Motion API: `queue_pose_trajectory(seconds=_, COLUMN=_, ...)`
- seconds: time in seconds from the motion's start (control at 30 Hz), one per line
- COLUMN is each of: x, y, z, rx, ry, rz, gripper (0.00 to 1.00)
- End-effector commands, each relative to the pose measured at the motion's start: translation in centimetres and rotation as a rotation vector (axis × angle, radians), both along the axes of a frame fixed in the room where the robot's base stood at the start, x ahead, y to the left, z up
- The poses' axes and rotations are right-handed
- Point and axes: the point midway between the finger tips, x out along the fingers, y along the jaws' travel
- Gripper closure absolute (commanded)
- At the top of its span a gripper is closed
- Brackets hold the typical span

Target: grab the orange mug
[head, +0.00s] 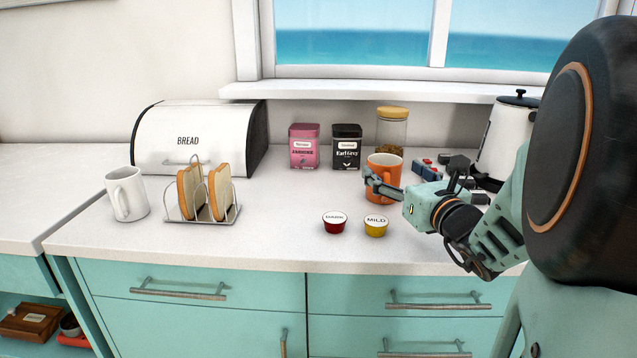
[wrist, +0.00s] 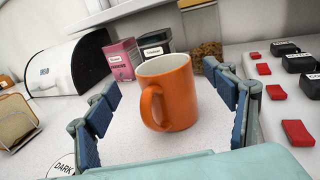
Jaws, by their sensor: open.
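The orange mug (head: 383,167) stands upright on the white counter, in front of a glass jar, partly hidden by my gripper in the head view. In the wrist view the orange mug (wrist: 172,90) is ahead of my open gripper (wrist: 165,105), between the lines of its two blue-padded fingers, with its handle toward the left and front. Clear counter shows between each finger and the mug. My gripper (head: 378,184) reaches in from the right in the head view, its fingers near the mug. Nothing is held.
Dark (head: 335,222) and Mild (head: 376,226) pods sit in front. A pink tin (head: 304,146), a black tin (head: 347,147) and the jar (head: 392,128) stand behind. Red and black blocks (wrist: 293,132) and a kettle (head: 503,140) are right. Toast rack (head: 203,215) and white mug (head: 127,194) stand left.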

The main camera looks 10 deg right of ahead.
Motion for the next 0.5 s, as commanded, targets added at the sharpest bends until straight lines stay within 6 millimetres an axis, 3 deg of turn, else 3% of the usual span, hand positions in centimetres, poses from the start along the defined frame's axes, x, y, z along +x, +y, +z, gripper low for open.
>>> queue_pose_trajectory(seconds=0.23, x=3.7, y=-0.1, z=-0.6, rx=0.0, ry=0.0, rz=0.002, gripper=0.23)
queue_pose_trajectory(seconds=0.5, x=4.6, y=-0.1, z=-0.4, rx=0.0, ry=0.001, rz=0.001, gripper=0.23)
